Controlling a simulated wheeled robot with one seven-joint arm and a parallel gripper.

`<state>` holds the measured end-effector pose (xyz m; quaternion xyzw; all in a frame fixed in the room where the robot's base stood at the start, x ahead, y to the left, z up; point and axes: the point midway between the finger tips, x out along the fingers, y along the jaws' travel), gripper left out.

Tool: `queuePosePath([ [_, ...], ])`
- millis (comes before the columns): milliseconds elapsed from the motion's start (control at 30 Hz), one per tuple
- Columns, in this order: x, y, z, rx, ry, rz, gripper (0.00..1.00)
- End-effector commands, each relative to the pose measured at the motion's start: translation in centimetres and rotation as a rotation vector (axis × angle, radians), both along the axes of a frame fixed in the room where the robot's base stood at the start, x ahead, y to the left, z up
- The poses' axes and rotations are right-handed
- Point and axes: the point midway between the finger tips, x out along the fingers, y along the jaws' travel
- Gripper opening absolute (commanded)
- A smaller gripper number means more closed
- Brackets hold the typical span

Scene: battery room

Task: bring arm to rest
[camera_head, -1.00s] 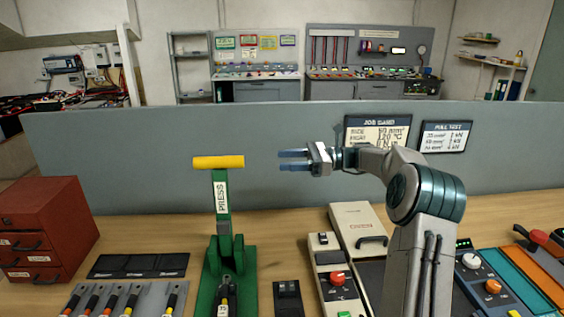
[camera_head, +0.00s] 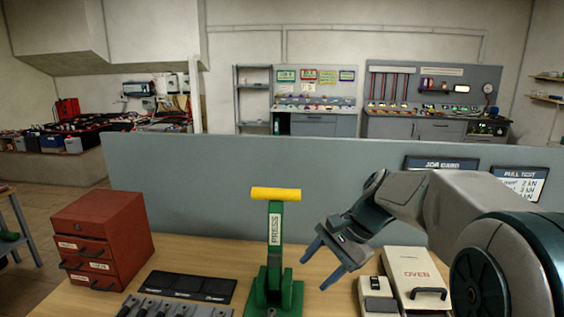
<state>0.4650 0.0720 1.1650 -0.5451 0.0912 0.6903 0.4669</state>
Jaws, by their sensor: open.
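My gripper (camera_head: 322,262) is open and empty. It hangs tilted down and to the left, in the air over the bench, to the right of the green press (camera_head: 274,278). My arm reaches in from the lower right and bends down at the wrist. The press has an upright lever marked PRESS with a yellow handle (camera_head: 276,194) on top. A gap shows between the fingers and the press in the picture.
A red drawer cabinet (camera_head: 103,238) stands at the left of the wooden bench (camera_head: 215,256). A black tray (camera_head: 187,286) lies before it. A grey partition (camera_head: 200,180) closes the back.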

Motion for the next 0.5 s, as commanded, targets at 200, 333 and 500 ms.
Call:
queuePosePath([
  [200, -7.3, -1.9, -1.4, -0.273, -0.187, 0.238, 0.52],
  [333, -11.1, -3.6, -2.3, -0.418, -0.292, 0.397, 0.52],
  [500, -15.1, -5.6, -3.8, -0.571, -0.404, 0.592, 0.52],
])
